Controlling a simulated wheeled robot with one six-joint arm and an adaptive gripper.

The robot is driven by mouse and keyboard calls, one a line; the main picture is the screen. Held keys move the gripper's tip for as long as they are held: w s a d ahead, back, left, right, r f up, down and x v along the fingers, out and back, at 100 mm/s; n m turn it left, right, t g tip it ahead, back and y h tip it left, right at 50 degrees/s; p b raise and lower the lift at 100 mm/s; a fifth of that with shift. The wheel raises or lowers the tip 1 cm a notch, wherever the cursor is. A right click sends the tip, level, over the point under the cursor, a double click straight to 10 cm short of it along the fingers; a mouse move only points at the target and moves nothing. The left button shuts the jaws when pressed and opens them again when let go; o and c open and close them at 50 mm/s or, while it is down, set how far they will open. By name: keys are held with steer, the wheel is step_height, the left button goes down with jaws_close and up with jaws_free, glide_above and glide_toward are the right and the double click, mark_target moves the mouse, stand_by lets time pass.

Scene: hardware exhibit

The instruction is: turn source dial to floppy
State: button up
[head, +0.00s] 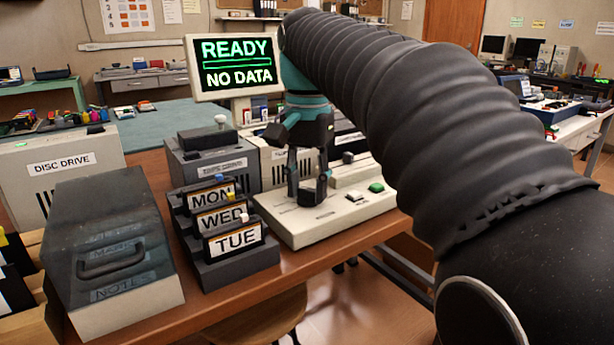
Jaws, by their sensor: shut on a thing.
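My gripper (308,190) points straight down over a beige control panel (318,233) near the front of the wooden desk. Its fingers are closed around a small dark knob on the panel's left part, which I take to be the source dial. The fingers cover most of the dial, so its pointer and position labels cannot be read. A green button (376,187) and a small pale switch (354,196) sit on the panel right of my gripper.
Left of the panel stands a dark rack (235,267) with disks labelled MON, WED and TUE. A lidded disk box (110,250) and a disc drive (60,160) are further left. Grey and beige drive units stand behind the rack. My arm hides much of the right side.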

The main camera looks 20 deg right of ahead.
mark_target(309, 190)
steer(key=shift+s+d+n+p, duration=0.1)
steer(key=shift+n+p, duration=1.3)
steer(key=shift+n, duration=1.2)
steer(key=o, duration=1.1)
steer(key=shift+o, duration=0.2)
step_height(309, 190, up, 12)
